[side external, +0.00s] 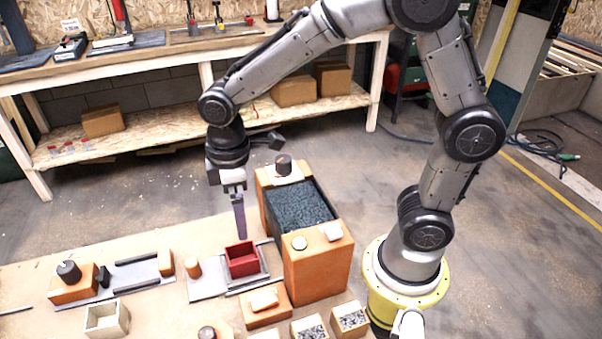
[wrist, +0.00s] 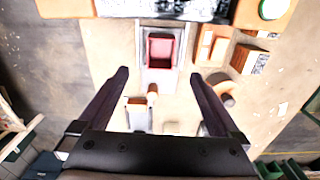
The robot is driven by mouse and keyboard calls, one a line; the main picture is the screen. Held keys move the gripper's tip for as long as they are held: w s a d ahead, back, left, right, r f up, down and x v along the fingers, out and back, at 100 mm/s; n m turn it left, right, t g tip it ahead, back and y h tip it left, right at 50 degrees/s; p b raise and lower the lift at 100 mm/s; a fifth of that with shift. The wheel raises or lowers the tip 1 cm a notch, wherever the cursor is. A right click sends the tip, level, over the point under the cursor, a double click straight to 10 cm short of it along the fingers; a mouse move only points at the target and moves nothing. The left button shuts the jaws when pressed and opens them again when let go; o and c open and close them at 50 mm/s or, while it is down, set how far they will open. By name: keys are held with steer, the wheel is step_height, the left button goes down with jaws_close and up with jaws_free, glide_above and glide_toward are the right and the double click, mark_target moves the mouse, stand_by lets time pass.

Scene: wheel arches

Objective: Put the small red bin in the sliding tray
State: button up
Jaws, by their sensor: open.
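The small red bin (side external: 242,262) is an open, empty-looking box, upright on a grey sliding tray (side external: 207,284) between two dark rails. An orange peg (side external: 193,268) stands at the tray's left end. In the wrist view the red bin (wrist: 161,48) sits toward the far end of the grey tray (wrist: 157,78), ahead of the fingers. My gripper (side external: 240,222) points down above and just behind the bin in the side view. In the wrist view my gripper (wrist: 160,75) has its fingers wide apart with nothing between them. Whether a fingertip touches the bin cannot be told.
A tall orange box (side external: 318,272) filled with dark gravel stands right beside the tray. Another grey railed plate (side external: 136,274) and an orange block with a dark knob (side external: 74,290) lie to the left. Small gravel boxes (side external: 350,318) line the front. The table's back left is clear.

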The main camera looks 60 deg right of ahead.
steer(key=s+d+r+m+t, duration=0.1)
steer(key=s+r, duration=0.1)
steer(key=s+d+r+m, duration=0.1)
steer(key=s+d+r, duration=0.1)
steer(key=r, duration=0.1)
steer(key=s+d+r+m+t, duration=0.1)
steer(key=s+d+r+m, duration=0.1)
steer(key=r, duration=0.1)
steer(key=shift+s+d+t, duration=0.15)
steer(key=shift+d+t, duration=0.1)
steer(key=shift+t, duration=0.05)
steer(key=s+d+r+m+t, duration=0.2)
steer(key=s+d+m, duration=0.1)
steer(key=s, duration=0.6)
steer(key=shift+s+d+r+m+t, duration=0.15)
steer(key=shift+d+m+t, duration=0.25)
steer(key=shift+m, duration=0.4)
